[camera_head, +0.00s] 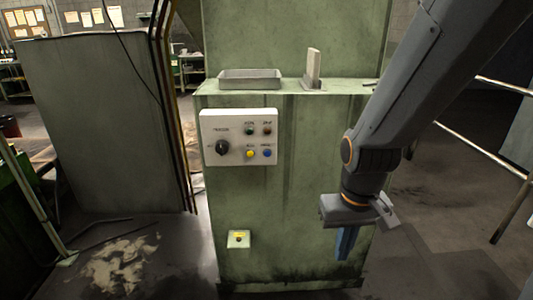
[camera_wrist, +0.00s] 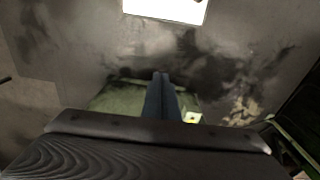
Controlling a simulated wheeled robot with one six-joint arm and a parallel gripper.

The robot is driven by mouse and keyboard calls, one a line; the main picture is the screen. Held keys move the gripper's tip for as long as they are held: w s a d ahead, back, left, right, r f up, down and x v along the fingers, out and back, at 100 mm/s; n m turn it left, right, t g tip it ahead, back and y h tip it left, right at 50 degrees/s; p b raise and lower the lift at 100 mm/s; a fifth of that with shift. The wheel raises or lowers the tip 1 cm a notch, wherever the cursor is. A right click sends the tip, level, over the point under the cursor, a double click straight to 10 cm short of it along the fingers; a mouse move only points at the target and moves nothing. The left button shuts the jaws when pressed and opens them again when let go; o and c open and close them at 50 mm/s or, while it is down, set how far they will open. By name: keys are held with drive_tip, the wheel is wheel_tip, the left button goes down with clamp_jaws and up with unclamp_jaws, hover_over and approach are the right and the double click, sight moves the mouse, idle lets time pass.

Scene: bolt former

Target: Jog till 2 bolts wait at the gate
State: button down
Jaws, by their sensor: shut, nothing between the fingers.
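The control panel (camera_head: 239,137) is a pale plate on the front of the green machine (camera_head: 290,210). A small box with a yellow button (camera_head: 239,239) sits low on the machine and shows in the wrist view (camera_wrist: 193,117). My gripper (camera_head: 343,258) is shut and empty, pointing down at the machine's right. Its blue fingers (camera_wrist: 162,76) show together. I see no bolts and cannot make out a gate.
A shallow metal tray (camera_head: 249,85) and an upright pale block (camera_head: 313,68) stand on the machine's ledge. A large green panel (camera_head: 100,130) stands at left. Metal rails (camera_head: 480,150) run at right. Stained floor (camera_head: 120,262) lies open at lower left.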

sight(250, 154)
drive_tip(key=shift+w, duration=0.1)
drive_tip(key=w+a+f+n+t+p, duration=0.1)
drive_tip(key=w+n+t, duration=0.15)
drive_tip(key=w, duration=0.45)
drive_tip(key=w+a+n+t+y+p, duration=0.1)
drive_tip(key=w+n+t, duration=0.15)
drive_tip(key=w, duration=0.45)
drive_tip(key=w+a+f+n+t+p, duration=0.1)
drive_tip(key=w+a+n+t, duration=0.15)
drive_tip(key=w, duration=0.45)
drive_tip(key=w+a+r+n+t+y+p, duration=0.1)
drive_tip(key=w+a+r+n+t+y, duration=0.1)
drive_tip(key=a+n+y, duration=0.3)
drive_tip(key=w+a+r+n+t+y+p, duration=0.2)
drive_tip(key=a+n+y, duration=0.4)
drive_tip(key=a, duration=0.3)
drive_tip(key=shift+w+a, duration=0.25)
drive_tip(key=shift+w, duration=0.55)
drive_tip(key=shift+w+d+b, duration=0.15)
drive_tip(key=shift+w+b, duration=1.05)
drive_tip(key=shift+w, duration=3.25)
